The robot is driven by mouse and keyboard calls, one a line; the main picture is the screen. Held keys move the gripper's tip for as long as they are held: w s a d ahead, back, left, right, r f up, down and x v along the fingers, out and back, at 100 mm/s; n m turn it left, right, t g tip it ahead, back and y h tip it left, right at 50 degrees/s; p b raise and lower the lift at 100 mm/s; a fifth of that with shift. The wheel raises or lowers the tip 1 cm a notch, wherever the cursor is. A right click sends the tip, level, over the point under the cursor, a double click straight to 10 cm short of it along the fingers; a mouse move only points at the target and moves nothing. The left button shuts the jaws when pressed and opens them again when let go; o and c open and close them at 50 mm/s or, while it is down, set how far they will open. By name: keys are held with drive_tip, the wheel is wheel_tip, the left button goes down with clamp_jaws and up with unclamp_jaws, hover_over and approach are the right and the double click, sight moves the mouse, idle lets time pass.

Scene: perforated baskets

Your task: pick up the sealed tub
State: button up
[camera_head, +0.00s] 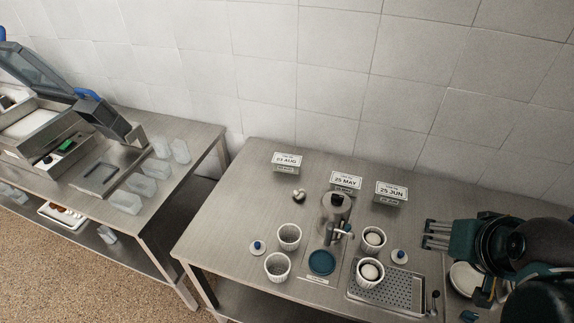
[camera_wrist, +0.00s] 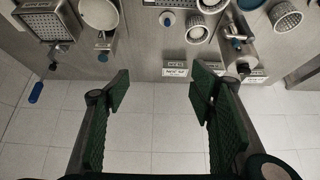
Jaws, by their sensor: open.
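Several translucent tubs stand on the left bench in the head view, among them a near tub (camera_head: 124,202) and a back tub (camera_head: 180,151). I cannot tell which tub is sealed. My gripper (camera_head: 430,235) is at the right of the head view, above the right part of the other bench, far from these tubs. In the wrist view, my gripper (camera_wrist: 161,92) has its two green fingers wide apart with nothing between them. No translucent tub is clear in the wrist view.
On the right bench stand white perforated baskets (camera_head: 289,232), a steel canister (camera_head: 336,207), a perforated tray (camera_head: 410,291), a blue disc (camera_head: 321,262) and date signs (camera_head: 287,159). A machine with a raised lid (camera_head: 35,72) stands on the left bench. A gap separates the benches.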

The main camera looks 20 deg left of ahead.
drive_tip(key=w+a+r+n+g+y, duration=0.1)
drive_tip(key=w+a+r+n+g, duration=0.2)
drive_tip(key=w+a, duration=0.6)
drive_tip(key=w+a+r+n, duration=0.2)
drive_tip(key=w+a+n, duration=0.3)
drive_tip(key=w, duration=0.8)
drive_tip(key=n+g+h+p, duration=0.15)
drive_tip(key=n+g, duration=0.25)
drive_tip(key=n, duration=0.7)
hover_over(287, 160)
drive_tip(key=shift+y, duration=0.25)
drive_tip(key=f, duration=2.5)
drive_tip(key=shift+w+d, duration=0.15)
drive_tip(key=shift+d, duration=0.15)
drive_tip(key=shift+a+f, duration=0.3)
drive_tip(key=shift+f, duration=0.1)
drive_tip(key=shift+f, duration=1.3)
